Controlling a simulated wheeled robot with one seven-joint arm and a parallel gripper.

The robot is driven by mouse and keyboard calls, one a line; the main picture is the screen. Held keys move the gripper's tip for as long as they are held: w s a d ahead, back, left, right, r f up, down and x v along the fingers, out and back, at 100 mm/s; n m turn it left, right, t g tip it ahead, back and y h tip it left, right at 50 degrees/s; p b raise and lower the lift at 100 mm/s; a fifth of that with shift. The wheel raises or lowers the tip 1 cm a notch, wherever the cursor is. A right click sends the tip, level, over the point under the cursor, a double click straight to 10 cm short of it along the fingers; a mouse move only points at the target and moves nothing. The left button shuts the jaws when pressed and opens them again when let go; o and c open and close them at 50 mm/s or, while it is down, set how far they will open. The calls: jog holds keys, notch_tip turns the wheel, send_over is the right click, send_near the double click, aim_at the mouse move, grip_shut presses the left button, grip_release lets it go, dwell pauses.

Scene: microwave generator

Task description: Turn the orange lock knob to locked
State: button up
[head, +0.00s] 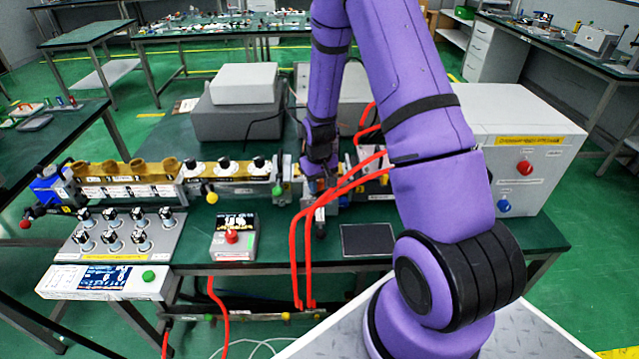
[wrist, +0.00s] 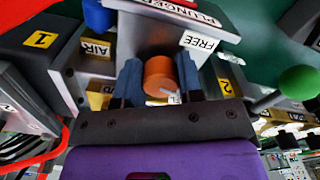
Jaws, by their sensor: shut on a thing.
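The orange lock knob (wrist: 159,76) shows in the wrist view between the two blue fingers of my gripper (wrist: 160,84). The fingers are shut on its sides. A small pale mark shows on the knob's lower right edge. A white label reading FREE (wrist: 198,42) is on the grey block, up and right of the knob. A PLUNGER label (wrist: 180,10) is above it.
Red hoses (head: 312,225) hang close to my arm. A green knob (wrist: 298,82) and a blue knob (wrist: 98,15) flank the block in the wrist view. A grey cabinet (head: 530,135) stands right. A dark pad (head: 367,240) lies on the bench front.

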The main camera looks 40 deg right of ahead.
aim_at(319, 182)
jog(key=shift+m, duration=1)
jog(key=o, duration=0.9)
jog(key=shift+r, duration=0.15)
notch_tip(319, 182, up, 10)
jog(key=shift+r, duration=0.25)
